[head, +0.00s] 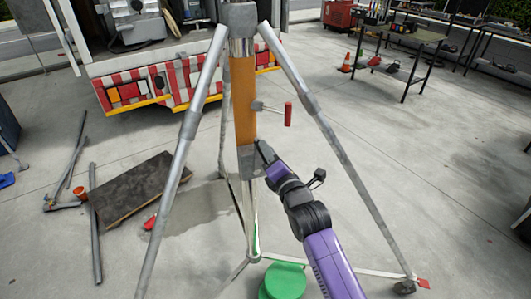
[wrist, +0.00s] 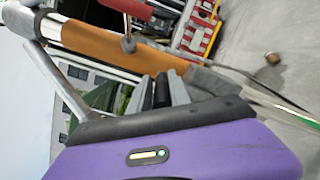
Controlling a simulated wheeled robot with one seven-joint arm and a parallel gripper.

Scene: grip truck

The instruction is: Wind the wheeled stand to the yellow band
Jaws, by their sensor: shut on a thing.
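The wheeled stand is a tall grey tripod (head: 187,125) in the middle of the head view. Its upright column has an orange section (head: 244,100), also in the wrist view (wrist: 110,42), with bright metal above and below. I cannot make out a separate yellow band. A crank with a red handle (head: 288,114) sticks out to the right of the orange section. My gripper (head: 262,152) is below the crank, at the grey lower collar (head: 249,164). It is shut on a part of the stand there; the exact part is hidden. Its fingers also show in the wrist view (wrist: 164,92).
A green round object (head: 283,281) lies at the stand's foot. A dark board (head: 135,188) and grey poles (head: 95,225) lie on the floor to the left. A red-and-white striped truck (head: 175,85) stands behind.

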